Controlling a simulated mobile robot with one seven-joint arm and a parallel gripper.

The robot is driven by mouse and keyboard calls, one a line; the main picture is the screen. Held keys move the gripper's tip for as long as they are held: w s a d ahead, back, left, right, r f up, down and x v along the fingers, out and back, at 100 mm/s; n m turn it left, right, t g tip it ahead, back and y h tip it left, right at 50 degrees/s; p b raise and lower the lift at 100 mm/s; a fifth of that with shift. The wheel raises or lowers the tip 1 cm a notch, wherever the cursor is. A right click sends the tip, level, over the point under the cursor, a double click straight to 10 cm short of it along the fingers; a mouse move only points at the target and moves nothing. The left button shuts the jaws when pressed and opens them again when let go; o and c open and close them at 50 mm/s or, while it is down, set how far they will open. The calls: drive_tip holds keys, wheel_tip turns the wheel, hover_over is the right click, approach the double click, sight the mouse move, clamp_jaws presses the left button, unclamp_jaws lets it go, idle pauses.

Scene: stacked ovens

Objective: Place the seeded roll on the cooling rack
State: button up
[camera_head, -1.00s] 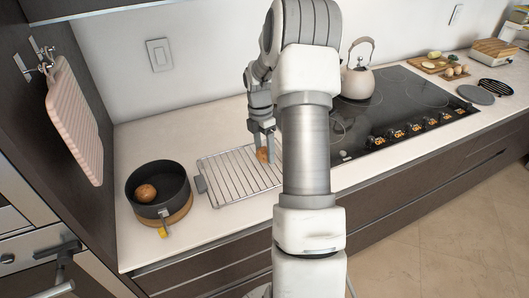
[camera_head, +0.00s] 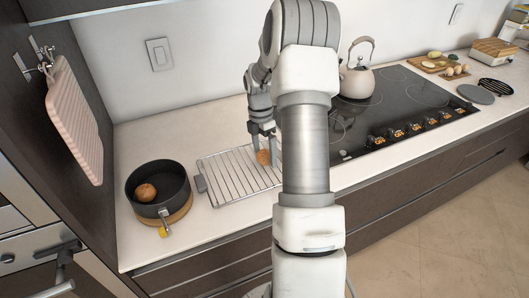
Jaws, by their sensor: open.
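The wire cooling rack (camera_head: 232,179) lies on the white counter, left of my arm. A small brown roll (camera_head: 263,157) rests at the rack's right end, partly hidden behind my arm; seeds are too small to make out. My gripper (camera_head: 263,138) points down just above this roll, with its jaws open. My arm hides part of the gripper and the rack's right edge. Another brown roll (camera_head: 146,193) lies inside a dark round pan (camera_head: 172,206) left of the rack.
The pan stands on a round wooden board (camera_head: 185,217). A pink ribbed board (camera_head: 77,122) hangs on the left cabinet wall. A kettle (camera_head: 358,82) stands on the black cooktop (camera_head: 400,104) at right. The counter behind the rack is clear.

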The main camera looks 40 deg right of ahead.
sight(262, 150)
wheel_tip(262, 150, up, 12)
drive_tip(key=w, duration=0.1)
drive_tip(key=shift+w, duration=0.25)
idle(0.5)
drive_tip(key=s+a+r+m+t+h, duration=0.1)
drive_tip(key=s+a+r+m+t, duration=0.2)
drive_tip(key=a+r, duration=0.5)
drive_tip(key=s+a+r+m+h, duration=0.1)
drive_tip(key=s+a+r+m, duration=0.35)
drive_tip(key=a, duration=0.65)
drive_tip(key=s+a+m+t+y, duration=0.1)
drive_tip(key=s+a+m+t, duration=0.1)
drive_tip(key=s+a+m, duration=0.2)
drive_tip(key=s+a+m+t+y, duration=0.1)
drive_tip(key=s+a+m+t, duration=0.1)
drive_tip(key=s+m, duration=0.4)
drive_tip(key=s+a, duration=0.1)
drive_tip(key=s, duration=0.2)
drive_tip(key=shift+s+a+f, duration=0.4)
